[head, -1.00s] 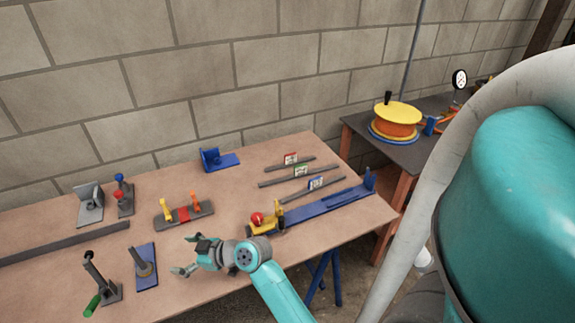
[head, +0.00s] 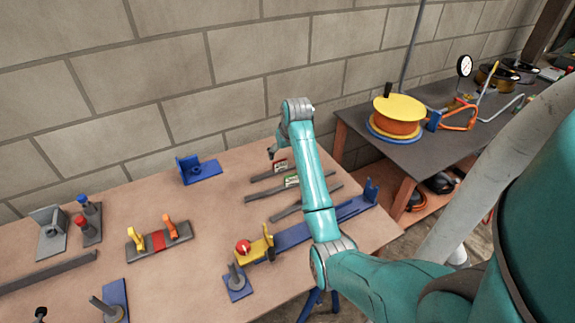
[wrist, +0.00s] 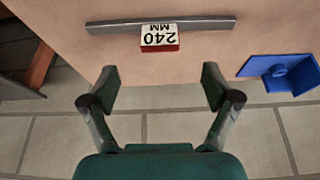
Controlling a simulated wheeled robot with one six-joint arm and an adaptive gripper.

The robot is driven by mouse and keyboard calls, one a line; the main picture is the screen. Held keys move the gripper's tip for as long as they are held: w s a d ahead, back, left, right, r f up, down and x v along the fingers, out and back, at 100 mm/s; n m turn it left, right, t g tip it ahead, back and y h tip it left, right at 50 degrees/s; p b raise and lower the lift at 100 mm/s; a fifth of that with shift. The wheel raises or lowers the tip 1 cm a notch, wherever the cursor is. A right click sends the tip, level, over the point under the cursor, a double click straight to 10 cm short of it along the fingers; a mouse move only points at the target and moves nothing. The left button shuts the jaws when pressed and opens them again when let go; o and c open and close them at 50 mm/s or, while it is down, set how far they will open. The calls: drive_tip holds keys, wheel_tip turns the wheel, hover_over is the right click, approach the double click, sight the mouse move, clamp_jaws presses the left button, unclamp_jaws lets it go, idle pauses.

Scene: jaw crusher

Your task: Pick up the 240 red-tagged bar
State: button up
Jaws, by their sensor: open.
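The 240 bar (head: 261,177) is a thin dark grey bar lying at the back of the brown workbench, with a red-edged tag (head: 281,164). In the wrist view the bar (wrist: 205,23) runs across the top, and its white tag (wrist: 160,38) reads "240 MM" upside down, with red on its side. My gripper (wrist: 160,86) is open and empty, its two fingers apart with the bar beyond their tips. In the head view my gripper (head: 272,151) is near the bar's tag, partly hidden by my arm.
A green-tagged bar (head: 262,196) and a third bar (head: 286,213) lie nearby, partly behind my arm. A blue bracket (head: 199,170) stands to the left. A blue rail fixture (head: 292,238) lies in front. The block wall (head: 200,70) is close behind.

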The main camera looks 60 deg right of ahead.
sight(281, 162)
drive_tip(key=x, duration=0.3)
drive_tip(key=shift+w+d+f, duration=0.1)
drive_tip(key=shift+d+f, duration=0.1)
drive_tip(key=shift+f, duration=0.15)
drive_tip(key=shift+x, duration=2.9)
drive_tip(key=shift+w, duration=0.1)
drive_tip(key=shift+r, duration=0.1)
drive_tip(key=c, duration=1.5)
